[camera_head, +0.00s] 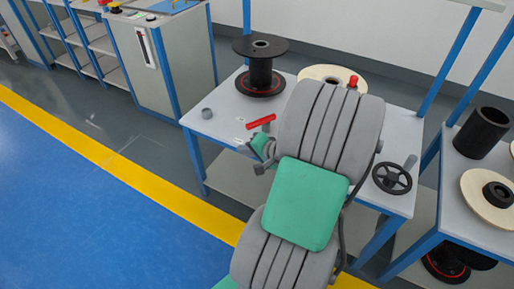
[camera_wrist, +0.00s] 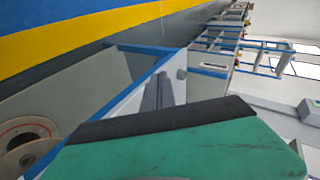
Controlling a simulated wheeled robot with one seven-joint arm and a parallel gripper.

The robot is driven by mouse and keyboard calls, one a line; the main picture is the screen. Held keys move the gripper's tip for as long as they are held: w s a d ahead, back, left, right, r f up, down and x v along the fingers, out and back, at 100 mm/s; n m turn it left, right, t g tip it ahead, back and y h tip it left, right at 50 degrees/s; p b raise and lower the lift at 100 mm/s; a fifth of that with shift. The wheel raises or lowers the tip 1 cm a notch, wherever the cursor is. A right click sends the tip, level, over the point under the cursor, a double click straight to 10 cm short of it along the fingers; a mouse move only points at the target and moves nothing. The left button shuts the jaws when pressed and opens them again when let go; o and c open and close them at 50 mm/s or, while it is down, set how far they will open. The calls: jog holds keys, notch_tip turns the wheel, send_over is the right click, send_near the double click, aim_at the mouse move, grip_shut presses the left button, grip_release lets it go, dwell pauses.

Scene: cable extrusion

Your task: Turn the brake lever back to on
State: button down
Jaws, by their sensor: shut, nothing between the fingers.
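The red brake lever (camera_head: 262,122) lies over the near-left part of the grey-topped table, just beyond my gripper. Its bar slants up to the right in the head view. My gripper (camera_head: 250,145) is at the table's front edge, a little below and left of the lever. Whether it touches the lever cannot be told. In the wrist view the gripper fingers (camera_wrist: 160,88) appear as grey bars side by side, shut and empty. The lever is not seen in the wrist view. Small pale labels (camera_head: 240,120) lie on the tabletop near it, too small to read.
A black spool (camera_head: 261,68) and a pale reel (camera_head: 318,73) stand behind on the table (camera_head: 216,127). A black handwheel (camera_head: 391,178) is right. My arm hides the table's middle. Blue floor (camera_head: 90,200) at left is clear.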

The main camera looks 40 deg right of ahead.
jog(key=s+d+f+m+t+h+b, duration=0.1)
jog(key=s+d+m+h, duration=0.1)
jog(key=d, duration=0.3)
jog(key=s+d+f+m+t+h+b, duration=0.1)
jog(key=s+d+m+t+h, duration=0.1)
jog(key=s+d+m, duration=0.1)
jog(key=shift+d+f+m, duration=0.25)
jog(key=shift+d+m, duration=0.45)
jog(key=shift+d, duration=0.45)
jog(key=b, duration=0.2)
send_near(253, 128)
jog(key=x, duration=0.5)
jog(key=shift+w+a+f, duration=0.1)
jog(key=shift+w+f, duration=0.05)
jog(key=shift+w, duration=0.6)
